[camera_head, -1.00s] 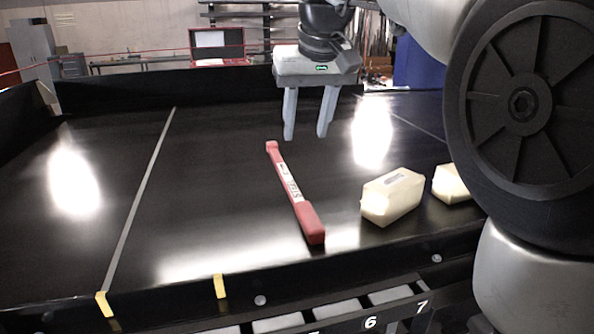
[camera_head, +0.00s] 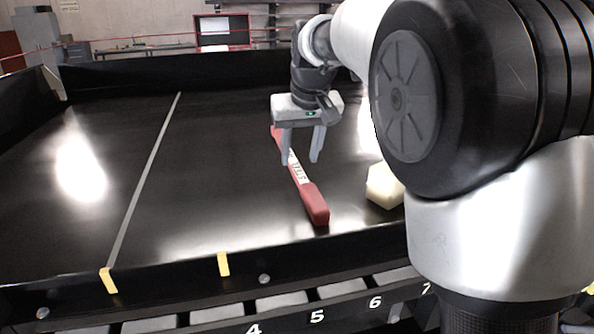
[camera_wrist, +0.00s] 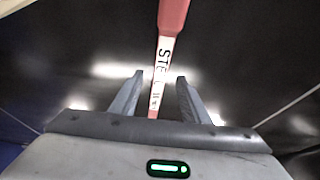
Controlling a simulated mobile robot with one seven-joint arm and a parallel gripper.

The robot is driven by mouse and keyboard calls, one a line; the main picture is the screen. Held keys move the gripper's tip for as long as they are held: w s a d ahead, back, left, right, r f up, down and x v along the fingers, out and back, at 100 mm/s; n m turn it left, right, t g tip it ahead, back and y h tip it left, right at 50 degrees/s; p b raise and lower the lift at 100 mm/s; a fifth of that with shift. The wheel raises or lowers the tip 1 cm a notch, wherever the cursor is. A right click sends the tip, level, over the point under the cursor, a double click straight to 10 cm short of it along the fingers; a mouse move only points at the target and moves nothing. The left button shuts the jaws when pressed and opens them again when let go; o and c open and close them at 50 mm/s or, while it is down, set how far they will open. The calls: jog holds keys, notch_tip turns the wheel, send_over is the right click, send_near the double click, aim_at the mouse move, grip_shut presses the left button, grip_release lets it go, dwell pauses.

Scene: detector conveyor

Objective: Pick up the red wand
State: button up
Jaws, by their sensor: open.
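The red wand (camera_head: 313,203) lies on the black conveyor surface, its thick end toward the front edge and a white lettered label along its middle. My gripper (camera_head: 300,162) is open and empty over the wand's middle and far part, partly hiding it. In the wrist view the wand (camera_wrist: 171,20) runs down the picture, and its labelled part passes between the two spread fingers of my gripper (camera_wrist: 158,84). I see no contact between the fingers and the wand.
A cream block (camera_head: 383,187) lies right of the wand, partly hidden by my arm. A low black wall (camera_head: 200,262) with yellow tabs runs along the front. A grey line (camera_head: 150,170) crosses the belt at left, where the surface is clear.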

aim_at(297, 169)
jog(key=x, duration=0.3)
jog(key=shift+w+a+f, duration=0.1)
jog(key=shift+w+f, duration=0.05)
jog(key=shift+f, duration=0.2)
grip_shut()
